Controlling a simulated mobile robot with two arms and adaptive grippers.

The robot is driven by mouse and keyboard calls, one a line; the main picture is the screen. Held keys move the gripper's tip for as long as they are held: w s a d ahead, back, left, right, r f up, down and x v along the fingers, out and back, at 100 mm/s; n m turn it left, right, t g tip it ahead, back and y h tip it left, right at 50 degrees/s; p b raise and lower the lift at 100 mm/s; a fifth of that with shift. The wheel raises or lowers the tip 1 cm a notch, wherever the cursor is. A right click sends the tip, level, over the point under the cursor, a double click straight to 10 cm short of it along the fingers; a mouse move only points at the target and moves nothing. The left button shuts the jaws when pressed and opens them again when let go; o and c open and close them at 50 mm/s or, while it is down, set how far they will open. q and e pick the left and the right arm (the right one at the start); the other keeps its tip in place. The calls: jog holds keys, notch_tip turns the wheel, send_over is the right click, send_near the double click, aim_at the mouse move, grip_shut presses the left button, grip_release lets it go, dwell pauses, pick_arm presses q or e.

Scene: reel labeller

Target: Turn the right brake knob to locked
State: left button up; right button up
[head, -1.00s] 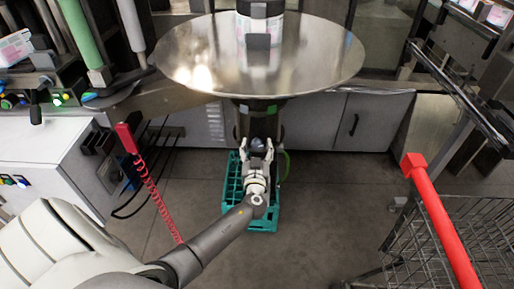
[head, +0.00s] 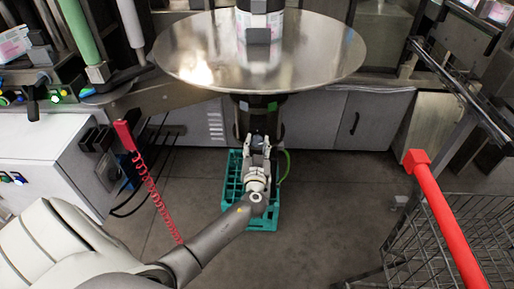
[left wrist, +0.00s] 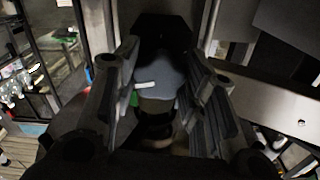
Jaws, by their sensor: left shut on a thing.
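My left gripper (head: 259,145) is at the column under the round steel table (head: 190,60), its arm coming in from the lower left. In the left wrist view its fingers stand on both sides of a dark rounded brake knob (left wrist: 160,75), and it is shut on it. A white pointer mark (left wrist: 146,85) shows on the knob, pointing left, with a small green mark (left wrist: 134,98) close by. In the head view the fingers mostly hide the knob. A green mark (head: 272,106) shows on the column above. My right gripper is not in view.
A teal crate (head: 236,185) stands on the floor under my left gripper. A red coiled cord (head: 150,185) hangs at the left. A wire cart with a red handle (head: 440,220) stands at the right. A labelled reel (head: 260,20) sits on the table.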

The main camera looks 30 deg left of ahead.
pick_arm(q)
jog(key=m+b, duration=0.1)
jog(key=m, duration=0.1)
jog(key=shift+f+m+b, duration=0.15)
jog(key=shift+m+b, duration=0.15)
jog(key=shift+b, duration=0.05)
jog(key=m+b, duration=0.1)
jog(key=m, duration=0.2)
jog(key=shift+m, duration=0.3)
jog(key=m, duration=0.3)
jog(key=shift+a+r+m+b, duration=0.1)
jog(key=shift+r+m+b, duration=0.1)
jog(key=shift+m+b, duration=0.15)
jog(key=m, duration=0.4)
jog(key=shift+r+m, duration=0.1)
jog(key=shift+m, duration=0.15)
jog(key=m+p, duration=0.1)
jog(key=m, duration=0.3)
jog(key=shift+m, duration=0.3)
jog(key=m+p, duration=0.2)
jog(key=m, duration=0.2)
jog(key=shift+r+m, duration=0.1)
jog(key=shift+m, duration=0.2)
jog(key=m+p, duration=0.3)
jog(key=m, duration=0.3)
jog(key=shift+m+p, duration=0.75)
jog(key=shift+m, duration=0.85)
